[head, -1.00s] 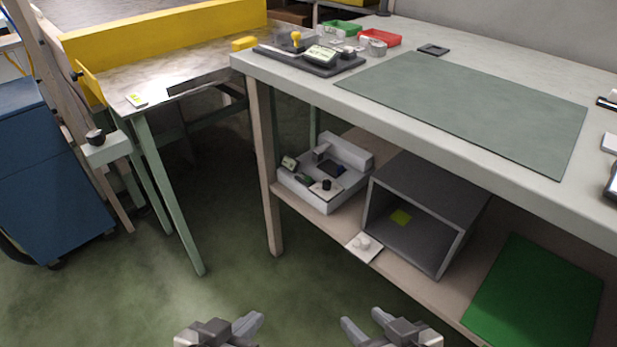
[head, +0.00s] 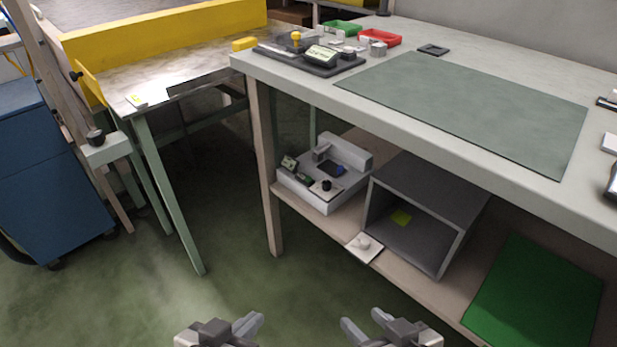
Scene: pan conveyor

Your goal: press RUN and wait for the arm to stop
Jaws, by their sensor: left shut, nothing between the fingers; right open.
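No label reading RUN is legible, so I cannot tell which control it is. A dark control unit (head: 310,63) with a lit display (head: 322,54) and a yellow knob (head: 296,36) stands on the bench's left end. My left gripper (head: 250,322) is shut and empty at the bottom edge. My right gripper (head: 362,322) is open and empty beside it. Both are apart from everything.
The bench (head: 420,138) carries a grey-green mat (head: 470,105), a green bin (head: 340,28) and a red bin (head: 382,38). A grey open box (head: 445,235) and a green sheet (head: 535,295) lie on the shelf. A blue cabinet (head: 45,175) stands left. Floor before the bench is clear.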

